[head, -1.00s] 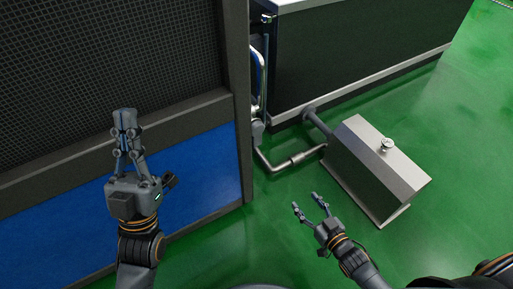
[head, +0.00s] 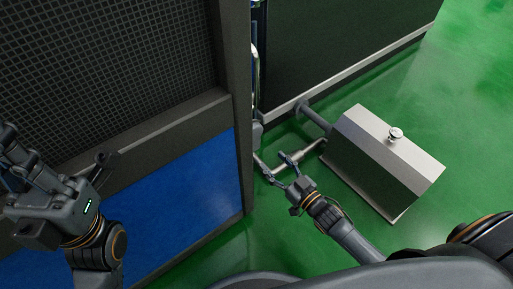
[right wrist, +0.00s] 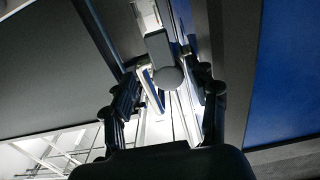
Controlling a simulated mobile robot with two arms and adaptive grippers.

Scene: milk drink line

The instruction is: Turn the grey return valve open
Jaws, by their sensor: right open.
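The grey valve (head: 257,133) shows in the head view as a small grey part at the edge of the dark frame, by the pipe. In the right wrist view a grey lever with a round end (right wrist: 165,62) lies ahead, between my spread fingers; I take it to be the valve's handle. My right gripper (head: 272,164) is open and empty, just below and to the right of the valve, over the pipe. I see no contact with the handle. My left gripper (head: 18,155) is at the left edge before the mesh panel; its fingers are partly cut off.
A grey metal box (head: 375,160) with a round knob (head: 396,134) stands on the green floor at right. A metal pipe (head: 308,157) joins it low down. The mesh and blue panel (head: 190,185) closes the left side. Green floor is free beyond the box.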

